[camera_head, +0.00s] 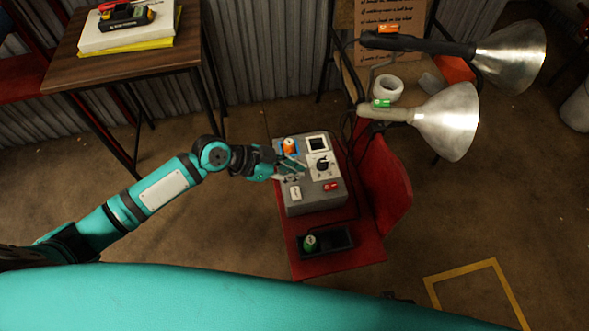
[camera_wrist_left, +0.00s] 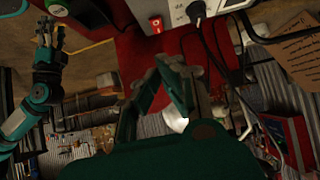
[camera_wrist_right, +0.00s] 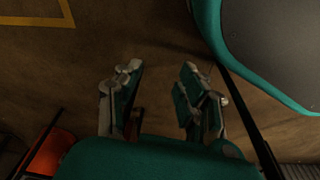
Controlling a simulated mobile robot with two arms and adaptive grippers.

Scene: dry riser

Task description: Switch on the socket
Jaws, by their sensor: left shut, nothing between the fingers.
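A grey box (camera_head: 315,202) sits on a red chair, with a white socket panel (camera_head: 314,173) on top and what looks like a black plug (camera_head: 323,163) in it. A red switch (camera_head: 332,187) lies near its right side. The red switch (camera_wrist_left: 156,24) and plug (camera_wrist_left: 195,11) also show in the left wrist view. Whether the switch is on or off cannot be told. My left gripper (camera_head: 293,167) is shut and empty, over the box's left part, left of the plug. In the left wrist view, its fingertips (camera_wrist_left: 168,65) meet below the switch. My right gripper (camera_wrist_right: 162,77) is open and empty above the floor.
A white rocker (camera_head: 295,193) and an orange item (camera_head: 289,146) are on the box. A black tray (camera_head: 338,241) with a green-topped item lies in front. Two metal-shaded lamps (camera_head: 450,120) stand right of the box, with black cables nearby. A wooden table (camera_head: 130,58) stands back left.

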